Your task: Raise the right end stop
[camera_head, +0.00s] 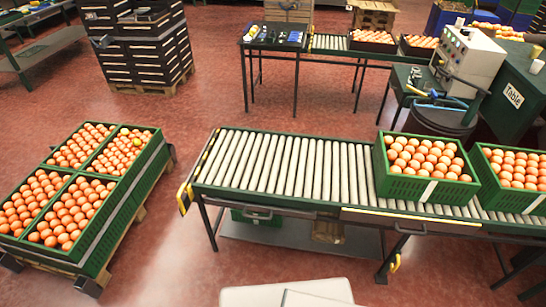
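The roller conveyor (290,167) runs across the middle of the view to the right edge. Its right end lies outside the frame, and I cannot make out a right end stop. At its left end there is a bar with yellow and black marks (184,197). A green crate of oranges (408,187) stands on the rollers right of centre. A second green crate of oranges (492,196) stands close to its right and is cut by the frame edge. Neither of my grippers is in view.
Stacked green crates of oranges stand on a pallet (139,224) at the left. A yellow hook (395,263) hangs below the conveyor's front side. A machine (468,62) and a green cabinet (520,125) stand behind the right part. The floor (215,90) between pallet and conveyor is clear.

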